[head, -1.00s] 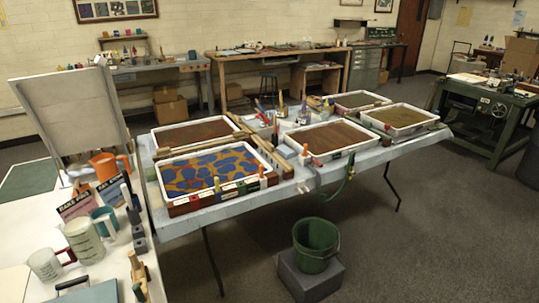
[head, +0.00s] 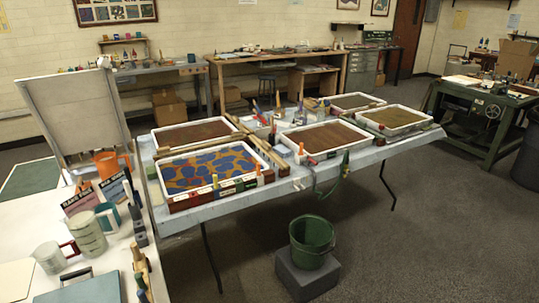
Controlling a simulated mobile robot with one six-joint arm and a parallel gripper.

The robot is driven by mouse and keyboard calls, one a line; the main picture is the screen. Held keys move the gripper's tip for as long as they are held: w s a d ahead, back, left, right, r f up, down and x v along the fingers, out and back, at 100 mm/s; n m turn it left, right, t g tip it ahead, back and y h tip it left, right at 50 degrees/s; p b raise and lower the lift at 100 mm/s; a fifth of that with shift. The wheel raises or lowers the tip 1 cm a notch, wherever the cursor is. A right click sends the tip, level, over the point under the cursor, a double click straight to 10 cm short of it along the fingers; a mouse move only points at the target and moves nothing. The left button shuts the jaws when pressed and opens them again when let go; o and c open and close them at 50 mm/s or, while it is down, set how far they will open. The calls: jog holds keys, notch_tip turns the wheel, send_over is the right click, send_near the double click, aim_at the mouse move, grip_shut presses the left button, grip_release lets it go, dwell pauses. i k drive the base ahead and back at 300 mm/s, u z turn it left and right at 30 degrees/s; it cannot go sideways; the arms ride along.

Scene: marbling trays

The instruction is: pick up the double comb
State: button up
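I cannot pick out the double comb for sure. Small wooden pieces (head: 143,266) stand near the right edge of the white table at lower left, too small to tell whether one is a comb. Wooden bars (head: 250,138) lie between the marbling trays on the covered table. The front left tray (head: 190,204) holds a blue and orange pattern. Other trays, such as the brown one (head: 300,151), look plain. My gripper is not in view.
The white table (head: 30,220) bears mugs (head: 88,234), a sign (head: 80,198) and a tilted panel (head: 75,110). A green bucket (head: 312,236) on a grey block (head: 307,275) stands before the covered table (head: 225,208).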

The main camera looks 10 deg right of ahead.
aim_at(265, 147)
jog(key=k, duration=1.15)
jog(key=z, duration=0.3)
jog(key=i, duration=2)
jog(key=u, duration=0.75)
jog(key=i, duration=0.5)
jog(key=u, duration=0.25)
